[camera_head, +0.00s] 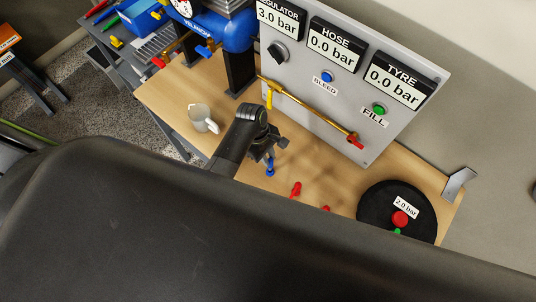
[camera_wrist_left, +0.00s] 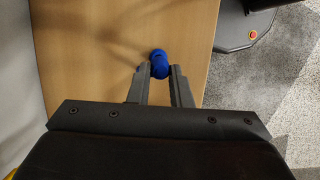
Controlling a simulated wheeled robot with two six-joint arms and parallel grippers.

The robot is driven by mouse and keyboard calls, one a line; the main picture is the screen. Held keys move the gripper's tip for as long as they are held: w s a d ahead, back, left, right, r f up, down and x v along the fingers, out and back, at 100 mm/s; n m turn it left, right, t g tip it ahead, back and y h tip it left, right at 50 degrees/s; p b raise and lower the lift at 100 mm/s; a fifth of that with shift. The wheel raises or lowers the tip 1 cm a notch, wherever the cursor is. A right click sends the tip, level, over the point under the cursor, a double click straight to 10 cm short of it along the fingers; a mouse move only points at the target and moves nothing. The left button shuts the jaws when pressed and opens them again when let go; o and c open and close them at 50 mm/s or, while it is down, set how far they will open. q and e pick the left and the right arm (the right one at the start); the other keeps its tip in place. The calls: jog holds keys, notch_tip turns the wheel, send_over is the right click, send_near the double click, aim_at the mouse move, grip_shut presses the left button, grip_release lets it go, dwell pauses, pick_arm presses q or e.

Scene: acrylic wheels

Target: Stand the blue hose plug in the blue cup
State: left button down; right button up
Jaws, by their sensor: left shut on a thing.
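My left gripper (camera_head: 269,154) is over the wooden table and shut on the blue hose plug (camera_head: 270,168). The plug hangs down below the fingertips. In the left wrist view the blue plug (camera_wrist_left: 159,64) shows between the two fingertips (camera_wrist_left: 159,71), with table surface around it. I cannot tell whether the plug touches the table. I do not make out a blue cup in either view; my own dark body hides the near part of the table. My right gripper is not in view.
A grey panel with gauges and a brass bar (camera_head: 310,112) stands behind the gripper. A pale jug (camera_head: 202,118) is to the left. Red pieces (camera_head: 296,189) lie to the right, near a black disc (camera_head: 372,211) with a red knob. A blue machine (camera_head: 232,32) stands at the back left.

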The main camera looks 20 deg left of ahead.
pick_arm(q)
jog(key=shift+f+b, duration=0.8)
jog(key=shift+f, duration=0.4)
jog(key=shift+p, duration=0.75)
dwell(1.5)
dwell(0.5)
jog(key=c, duration=1.2)
grip_release()
jog(key=shift+c, duration=0.2)
jog(key=shift+r, duration=0.1)
jog(key=v, duration=1.7)
jog(key=shift+r, duration=0.2)
